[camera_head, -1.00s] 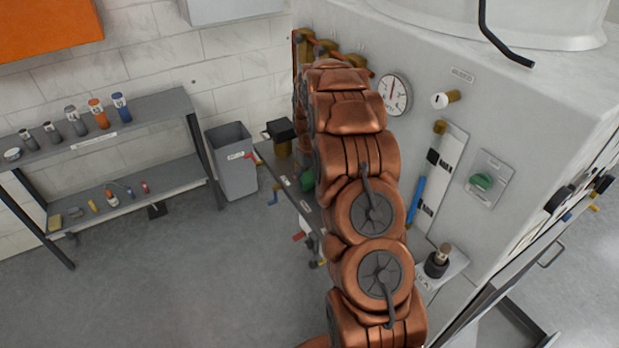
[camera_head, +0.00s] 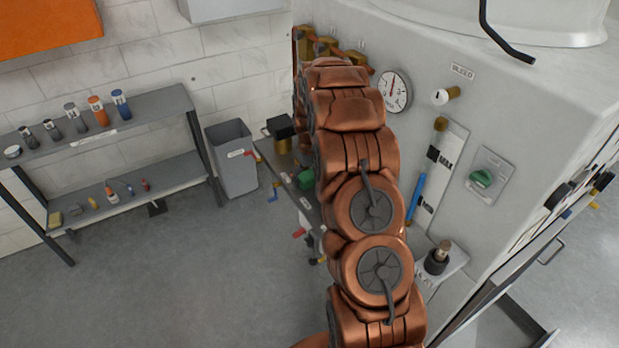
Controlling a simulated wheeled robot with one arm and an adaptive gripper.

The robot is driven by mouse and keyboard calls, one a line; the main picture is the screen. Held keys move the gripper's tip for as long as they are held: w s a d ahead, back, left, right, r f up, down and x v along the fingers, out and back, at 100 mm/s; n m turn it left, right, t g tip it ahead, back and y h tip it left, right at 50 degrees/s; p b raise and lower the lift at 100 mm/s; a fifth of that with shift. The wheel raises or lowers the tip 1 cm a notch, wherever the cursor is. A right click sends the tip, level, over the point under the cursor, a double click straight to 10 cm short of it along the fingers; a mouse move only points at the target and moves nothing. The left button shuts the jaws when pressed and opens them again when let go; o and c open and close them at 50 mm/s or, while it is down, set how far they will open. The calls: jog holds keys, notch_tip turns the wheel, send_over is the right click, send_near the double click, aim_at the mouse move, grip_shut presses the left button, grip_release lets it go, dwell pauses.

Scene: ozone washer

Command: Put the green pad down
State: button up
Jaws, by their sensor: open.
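A small green item (camera_head: 305,179), which looks like the green pad, shows at the left edge of my copper arm, over the narrow grey bench beside the machine. My arm covers part of it, and I cannot tell whether it rests on the bench or touches anything. My arm rises through the middle of the view and bends down on its far side. My gripper is hidden behind the arm, so its fingers and its distance from the green item do not show.
The grey bench (camera_head: 268,168) carries a black-topped brass part (camera_head: 281,134). A grey bin (camera_head: 232,160) stands left of it. A shelf (camera_head: 150,120) holds several small bottles. The machine wall with a gauge (camera_head: 394,91) is close on the right. Floor at left is clear.

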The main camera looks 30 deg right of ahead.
aim_at(310, 176)
notch_tip(310, 176, up, 12)
jog(key=b, duration=0.3)
jog(key=shift+r+b, duration=0.15)
jog(key=shift+b, duration=0.15)
